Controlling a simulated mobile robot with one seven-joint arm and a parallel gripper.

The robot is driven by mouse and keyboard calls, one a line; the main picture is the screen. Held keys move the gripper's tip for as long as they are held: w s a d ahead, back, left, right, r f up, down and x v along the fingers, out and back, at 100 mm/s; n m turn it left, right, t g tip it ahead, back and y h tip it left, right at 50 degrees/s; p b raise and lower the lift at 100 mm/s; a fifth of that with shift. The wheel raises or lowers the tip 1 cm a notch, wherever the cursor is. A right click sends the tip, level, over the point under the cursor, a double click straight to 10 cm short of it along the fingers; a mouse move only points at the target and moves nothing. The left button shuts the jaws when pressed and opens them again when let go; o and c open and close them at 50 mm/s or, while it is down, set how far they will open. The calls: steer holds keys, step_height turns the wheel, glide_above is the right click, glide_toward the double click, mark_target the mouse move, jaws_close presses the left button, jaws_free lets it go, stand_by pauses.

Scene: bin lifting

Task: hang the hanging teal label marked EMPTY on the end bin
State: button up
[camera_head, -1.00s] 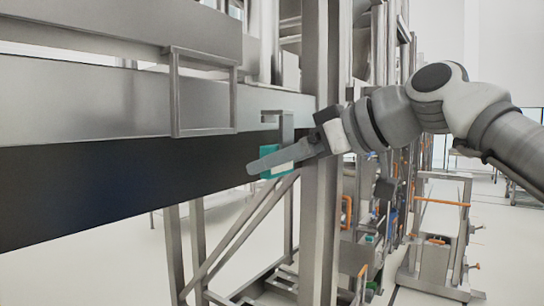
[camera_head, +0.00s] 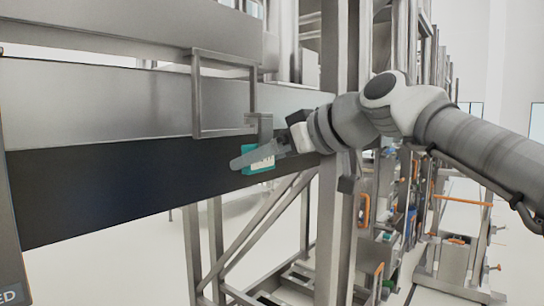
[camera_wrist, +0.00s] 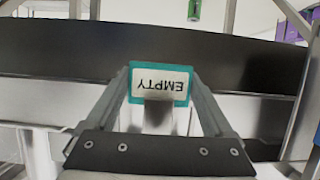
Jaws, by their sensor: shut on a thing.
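The teal-edged label (camera_head: 262,159) is in my gripper (camera_head: 248,157), in front of the dark band of a long beam. In the wrist view, the label (camera_wrist: 160,83) reads EMPTY upside down between the two fingers of my gripper (camera_wrist: 159,90), which is shut on it. A grey hook (camera_head: 259,127) rises above the label in the head view, near the right side of a rectangular metal frame (camera_head: 196,100). I cannot tell whether the hook touches the frame. I cannot tell which part is the end bin.
The grey beam (camera_head: 90,105) with its dark band (camera_head: 100,190) runs across the left. An upright steel post (camera_head: 331,220) stands close to my arm. A dark panel lettered "ED" (camera_head: 10,280) shows at the left edge. Racks with orange handles (camera_head: 462,202) stand at the right.

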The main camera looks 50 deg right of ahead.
steer(key=r+x, duration=0.1)
steer(key=x, duration=0.6)
steer(key=shift+w, duration=0.7)
steer(key=shift+r, duration=0.1)
steer(key=o, duration=0.9)
steer(key=b+v, duration=0.1)
steer(key=v, duration=1.6)
steer(key=shift+s+a, duration=0.1)
steer(key=shift+s, duration=0.15)
